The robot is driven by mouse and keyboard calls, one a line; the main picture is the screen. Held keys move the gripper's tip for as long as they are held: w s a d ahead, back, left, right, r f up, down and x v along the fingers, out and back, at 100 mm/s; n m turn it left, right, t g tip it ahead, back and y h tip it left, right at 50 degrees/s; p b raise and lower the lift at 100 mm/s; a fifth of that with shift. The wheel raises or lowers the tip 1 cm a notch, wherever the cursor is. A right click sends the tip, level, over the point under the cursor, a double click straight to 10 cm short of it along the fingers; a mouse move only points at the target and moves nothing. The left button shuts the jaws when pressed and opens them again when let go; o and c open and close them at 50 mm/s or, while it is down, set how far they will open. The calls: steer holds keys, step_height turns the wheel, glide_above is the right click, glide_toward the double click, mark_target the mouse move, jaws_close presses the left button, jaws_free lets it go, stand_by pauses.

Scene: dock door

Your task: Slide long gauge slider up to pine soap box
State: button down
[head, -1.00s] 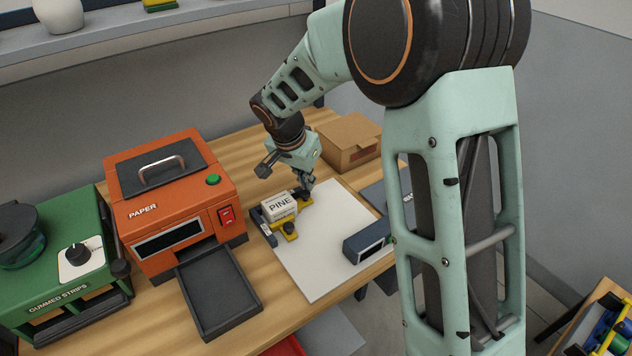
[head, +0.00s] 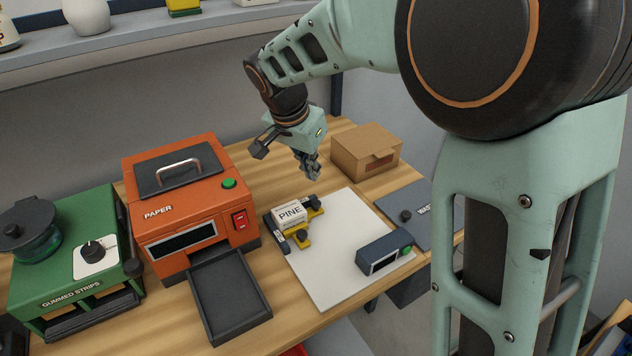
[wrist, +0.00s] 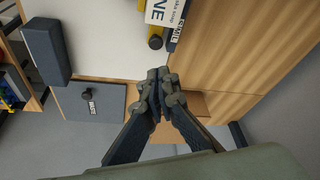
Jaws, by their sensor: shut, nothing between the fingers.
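The pine soap box (head: 290,214), white and lettered PINE, stands on the white board by the corner of a dark-edged gauge with yellow sliders. One yellow slider (head: 303,238) with a dark knob is at the box's near side. Another yellow slider (head: 315,205) is at its right; I cannot tell whether it touches the box. My gripper (head: 314,175) is shut and empty, above and behind the gauge, clear of it. In the wrist view my gripper's fingertips (wrist: 159,75) are together, with the box (wrist: 166,10) at the top edge.
The white board (head: 335,280) also carries a dark block with a green button (head: 385,252). A cardboard box (head: 366,150) stands behind right, near a grey waste lid (head: 425,210). An orange paper machine (head: 190,200) with a dark tray stands left, beside a green gummed-strips machine (head: 75,255).

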mark_target(316, 202)
steer(key=c, duration=2.7)
jaws_free()
steer(key=shift+v, duration=1.1)
steer(key=o, duration=0.3)
steer(key=shift+s+a+r, duration=0.1)
steer(key=shift+s, duration=0.1)
steer(key=o, duration=0.4)
steer(key=shift+s+a+f, duration=0.3)
steer(key=shift+s+a, duration=0.05)
steer(key=shift+c, duration=0.2)
steer(key=shift+s+a+f+m+h, duration=0.15)
steer(key=shift+s+f+m, duration=0.1)
steer(key=shift+f, duration=0.2)
steer(key=shift+s+a+f+m+h, duration=0.15)
steer(key=shift+s+f+m, duration=0.1)
steer(key=shift+f, duration=0.2)
steer(key=x, duration=1)
steer(key=shift+w+p, duration=0.25)
steer(key=shift+p, duration=0.05)
steer(key=shift+c, duration=0.4)
jaws_close()
